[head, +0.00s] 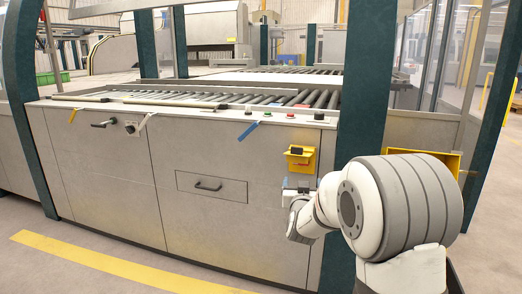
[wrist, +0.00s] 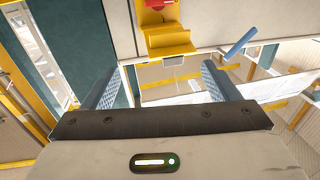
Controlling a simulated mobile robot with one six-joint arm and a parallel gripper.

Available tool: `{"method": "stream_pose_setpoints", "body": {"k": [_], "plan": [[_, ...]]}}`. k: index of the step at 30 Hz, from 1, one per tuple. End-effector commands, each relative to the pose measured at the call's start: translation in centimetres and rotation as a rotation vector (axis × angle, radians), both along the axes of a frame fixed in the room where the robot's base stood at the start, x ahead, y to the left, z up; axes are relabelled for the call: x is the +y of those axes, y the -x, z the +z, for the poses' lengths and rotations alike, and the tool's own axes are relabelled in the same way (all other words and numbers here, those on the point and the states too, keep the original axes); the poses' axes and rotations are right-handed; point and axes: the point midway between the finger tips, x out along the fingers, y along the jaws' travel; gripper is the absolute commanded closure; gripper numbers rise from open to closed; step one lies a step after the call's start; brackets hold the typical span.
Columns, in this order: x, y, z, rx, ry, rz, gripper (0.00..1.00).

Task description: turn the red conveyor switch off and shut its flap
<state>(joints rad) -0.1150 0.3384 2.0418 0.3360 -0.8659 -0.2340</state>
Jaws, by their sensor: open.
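The yellow switch housing (head: 301,160) is on the grey front panel of the machine, at the right in the head view. A dark part shows at its top. In the wrist view the red switch (wrist: 157,4) is at the top edge, partly cut off. Below it the yellow flap (wrist: 170,41) stands out from the housing, seemingly open. The switch's exact setting cannot be told. My gripper (head: 298,184) is just below the housing in the head view. In the wrist view my gripper (wrist: 162,70) is open and empty, its blue fingers apart below the flap.
The panel also bears a drawer handle (head: 208,186) and a black handle (head: 104,124). Small buttons (head: 290,115) sit on the ledge above. A dark green post (head: 362,100) stands right of the housing. A roller conveyor (head: 240,97) runs behind. The floor in front is clear.

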Motion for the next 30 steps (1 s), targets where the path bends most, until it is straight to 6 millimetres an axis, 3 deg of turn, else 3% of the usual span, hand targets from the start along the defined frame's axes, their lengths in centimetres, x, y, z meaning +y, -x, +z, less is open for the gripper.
{"method": "stream_pose_setpoints", "body": {"k": [1, 3, 8, 12, 24, 27, 30], "plan": [[0.0, 0.9, 2.9, 0.043, -0.011, 0.019, 0.18], [0.2, 2.5, 4.9, 0.133, -0.027, 0.053, 0.18], [0.6, 7.8, 8.7, 0.372, -0.058, 0.123, 0.18], [0.6, 13.7, 11.5, 0.587, -0.076, 0.164, 0.18], [-1.3, 34.1, 18.2, 1.186, -0.093, 0.152, 0.18], [-1.8, 37.7, 19.1, 1.285, -0.094, 0.134, 0.18], [-2.2, 39.8, 19.4, 1.346, -0.094, 0.119, 0.18]]}}
